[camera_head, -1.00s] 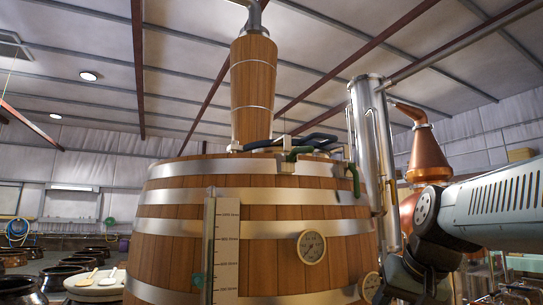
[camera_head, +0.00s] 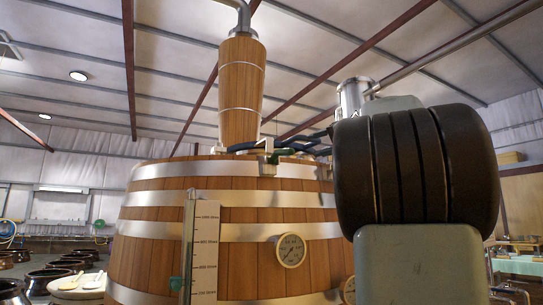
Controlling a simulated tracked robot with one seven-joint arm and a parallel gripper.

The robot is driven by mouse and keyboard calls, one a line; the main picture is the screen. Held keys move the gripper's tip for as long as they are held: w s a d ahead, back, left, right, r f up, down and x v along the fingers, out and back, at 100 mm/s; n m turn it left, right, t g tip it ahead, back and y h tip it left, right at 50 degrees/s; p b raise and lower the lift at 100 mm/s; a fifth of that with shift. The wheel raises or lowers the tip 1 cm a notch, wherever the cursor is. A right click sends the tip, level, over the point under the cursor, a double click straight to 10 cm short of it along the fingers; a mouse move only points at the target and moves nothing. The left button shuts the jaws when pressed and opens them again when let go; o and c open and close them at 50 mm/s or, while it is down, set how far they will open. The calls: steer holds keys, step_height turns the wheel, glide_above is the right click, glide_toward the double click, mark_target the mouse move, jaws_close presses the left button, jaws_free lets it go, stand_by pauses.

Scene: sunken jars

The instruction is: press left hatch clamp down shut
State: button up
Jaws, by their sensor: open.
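The right clamp is hidden behind my arm. My arm's black ribbed joint fills the right middle of the view, close to the camera. My gripper is not visible, so its place relative to the clamp cannot be seen.
A wooden column (camera_head: 241,90) rises from the vat top, left of the clamp. A gauge (camera_head: 290,250) and a level scale (camera_head: 203,250) are on the vat front. A steel cylinder (camera_head: 353,97) stands behind my arm. Dark jars (camera_head: 50,280) stand at lower left.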

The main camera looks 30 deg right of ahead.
mark_target(287, 153)
steer(key=x, duration=0.9)
steer(key=a+x, duration=0.1)
steer(key=x, duration=0.4)
steer(key=shift+s+d, duration=0.1)
steer(key=shift+s, duration=0.1)
steer(key=shift+c, duration=0.3)
jaws_close()
steer(key=shift+d, duration=0.3)
steer(key=shift+f, duration=0.15)
